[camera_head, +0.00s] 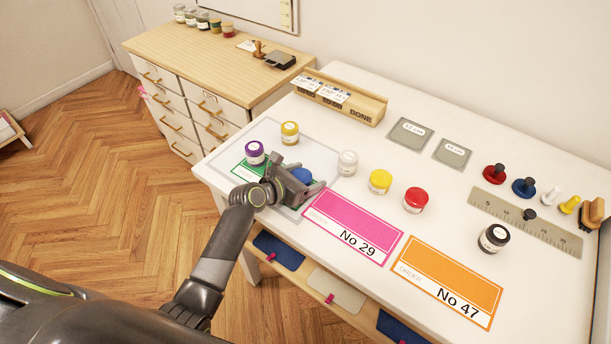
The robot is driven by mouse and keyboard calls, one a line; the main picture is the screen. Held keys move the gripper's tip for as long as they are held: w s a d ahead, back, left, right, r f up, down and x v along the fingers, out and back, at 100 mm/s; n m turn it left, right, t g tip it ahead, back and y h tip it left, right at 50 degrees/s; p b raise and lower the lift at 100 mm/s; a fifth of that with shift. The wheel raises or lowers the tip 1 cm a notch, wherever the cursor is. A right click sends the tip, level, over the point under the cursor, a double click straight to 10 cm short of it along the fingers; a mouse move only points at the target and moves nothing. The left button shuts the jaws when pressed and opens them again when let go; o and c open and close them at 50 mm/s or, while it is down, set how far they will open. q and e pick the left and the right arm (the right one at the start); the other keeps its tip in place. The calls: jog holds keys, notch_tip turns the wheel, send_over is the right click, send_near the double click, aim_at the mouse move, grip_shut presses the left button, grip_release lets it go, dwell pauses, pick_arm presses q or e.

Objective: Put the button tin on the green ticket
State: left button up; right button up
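The green ticket (238,172) lies at the table's left end, largely hidden by my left gripper. Several small lidded tins stand on the table, and I cannot tell which is the button tin. A purple-lidded one (255,152) stands at the green ticket's far edge. A blue-lidded one (302,175) shows between the fingers of my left gripper (303,178), partly hidden. The fingers are spread around it, but whether they touch it I cannot tell. Others have gold (289,133), white (347,163), yellow (380,181), red (416,200) and black (494,238) lids. My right gripper is not in view.
A pink ticket (350,227) and an orange ticket (447,281) lie along the front edge. A wooden DONE rack (342,100) stands at the back. Grey pads (410,134), a ruler (525,222) and stampers (495,174) are to the right.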

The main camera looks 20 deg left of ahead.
pick_arm(q)
jog(key=shift+r, duration=0.25)
jog(key=v, duration=1.1)
jog(key=shift+s+a, duration=0.15)
jog(key=shift+s, duration=0.15)
jog(key=shift+s+r, duration=0.1)
